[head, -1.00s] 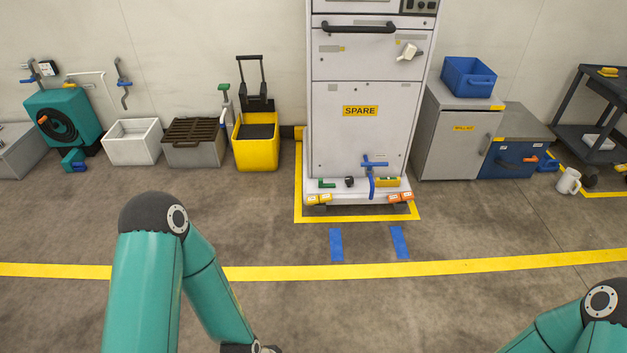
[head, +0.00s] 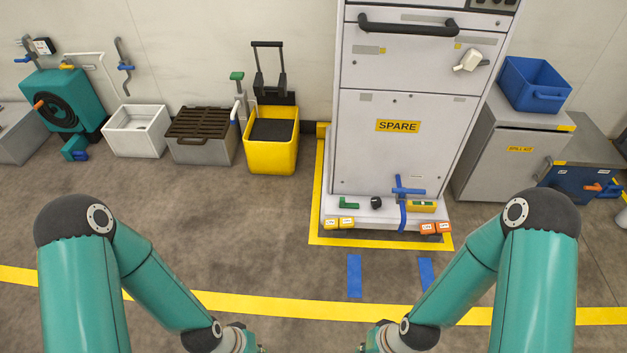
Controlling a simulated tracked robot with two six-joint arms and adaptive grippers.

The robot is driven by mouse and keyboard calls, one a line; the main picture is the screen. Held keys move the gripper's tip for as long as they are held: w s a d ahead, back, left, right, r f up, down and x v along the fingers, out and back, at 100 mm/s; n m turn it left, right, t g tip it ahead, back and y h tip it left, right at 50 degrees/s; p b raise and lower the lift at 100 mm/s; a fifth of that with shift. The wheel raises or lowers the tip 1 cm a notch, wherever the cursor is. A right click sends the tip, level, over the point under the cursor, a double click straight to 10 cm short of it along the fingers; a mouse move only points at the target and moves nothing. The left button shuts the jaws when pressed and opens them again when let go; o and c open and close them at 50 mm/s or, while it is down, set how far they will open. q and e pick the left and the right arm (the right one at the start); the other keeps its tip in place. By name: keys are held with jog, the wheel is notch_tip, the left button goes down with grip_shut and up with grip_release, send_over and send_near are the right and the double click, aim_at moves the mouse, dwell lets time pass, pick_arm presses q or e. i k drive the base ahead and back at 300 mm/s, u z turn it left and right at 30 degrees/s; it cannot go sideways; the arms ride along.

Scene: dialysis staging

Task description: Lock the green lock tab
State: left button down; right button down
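A small green tab (head: 349,205) sits at the left of the low front ledge of the white cabinet marked SPARE (head: 400,150). Yellow tabs (head: 338,224) are just below it on the ledge's front, and orange tabs (head: 436,228) are at the right end. A black knob (head: 376,202), a blue lever (head: 402,205) and a yellow block (head: 422,206) are to its right. Both my arms reach down past the bottom edge of the head view, well short of the cabinet. Only their wrist parts show there; the gripper fingers are out of view.
Yellow floor tape frames the cabinet, with two blue strips (head: 354,276) in front. A yellow bucket (head: 271,155), a grated grey box (head: 203,140) and a white basin (head: 137,132) stand left. A grey cabinet (head: 510,160) stands right. The floor ahead is clear.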

aim_at(342, 202)
jog(key=z, duration=0.2)
jog(key=i, duration=1)
jog(key=z, duration=0.5)
